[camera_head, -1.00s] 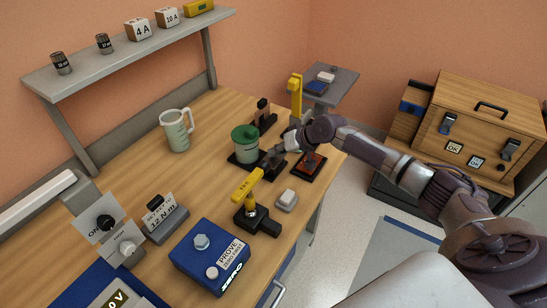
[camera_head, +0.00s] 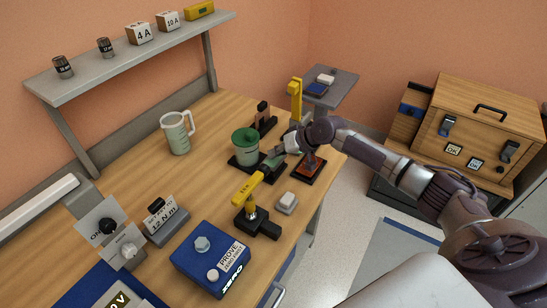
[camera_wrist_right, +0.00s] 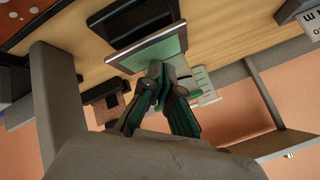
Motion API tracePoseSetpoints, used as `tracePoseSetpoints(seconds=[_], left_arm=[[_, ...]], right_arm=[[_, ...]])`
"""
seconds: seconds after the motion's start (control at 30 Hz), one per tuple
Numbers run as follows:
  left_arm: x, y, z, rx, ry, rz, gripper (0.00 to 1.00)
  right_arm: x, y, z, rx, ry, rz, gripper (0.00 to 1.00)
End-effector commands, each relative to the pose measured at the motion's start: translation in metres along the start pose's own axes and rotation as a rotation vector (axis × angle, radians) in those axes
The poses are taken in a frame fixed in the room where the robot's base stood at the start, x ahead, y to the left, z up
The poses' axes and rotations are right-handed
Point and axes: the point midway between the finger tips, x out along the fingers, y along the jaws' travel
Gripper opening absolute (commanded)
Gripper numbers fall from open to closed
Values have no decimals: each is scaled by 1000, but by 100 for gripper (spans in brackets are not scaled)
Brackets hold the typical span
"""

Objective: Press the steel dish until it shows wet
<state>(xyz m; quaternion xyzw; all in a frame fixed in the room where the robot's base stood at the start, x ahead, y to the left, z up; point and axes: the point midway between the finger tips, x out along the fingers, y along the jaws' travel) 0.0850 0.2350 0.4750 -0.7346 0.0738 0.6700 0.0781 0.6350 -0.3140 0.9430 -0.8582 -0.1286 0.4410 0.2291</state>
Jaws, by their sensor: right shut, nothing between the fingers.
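The steel dish (camera_head: 274,159) sits at the front of the dark base of a green can (camera_head: 245,146), and its face looks greenish. In the right wrist view a flat plate with a grey metal rim and green face, apparently the dish (camera_wrist_right: 150,52), lies just beyond my fingertips. My right gripper (camera_head: 288,146) is shut and empty, at the right edge of the dish. Its fingers (camera_wrist_right: 158,76) overlap the plate in the wrist view, and I cannot tell whether they touch it. My left gripper is not in view.
A red pad on a dark tray (camera_head: 308,168) lies beside my right gripper. A yellow post (camera_head: 295,98) stands behind it.

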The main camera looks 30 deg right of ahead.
Motion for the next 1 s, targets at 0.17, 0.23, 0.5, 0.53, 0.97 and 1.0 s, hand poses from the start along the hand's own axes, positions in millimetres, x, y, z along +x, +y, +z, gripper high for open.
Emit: tracePoseSetpoints(seconds=[0.17, 0.23, 0.5, 0.53, 0.97, 1.0], left_arm=[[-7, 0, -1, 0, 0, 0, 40], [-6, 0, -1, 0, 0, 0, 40], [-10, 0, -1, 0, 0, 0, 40], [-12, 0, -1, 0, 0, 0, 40], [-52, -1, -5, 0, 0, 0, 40], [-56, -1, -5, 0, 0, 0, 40]], right_arm=[[-5, -4, -4, 0, 1, -1, 0], [-5, -4, -4, 0, 1, -1, 0], [-8, -6, -6, 0, 1, -1, 0], [-9, -7, -7, 0, 2, -1, 0], [-40, -30, -29, 1, 1, -2, 0], [-43, -32, -31, 0, 1, -2, 0]])
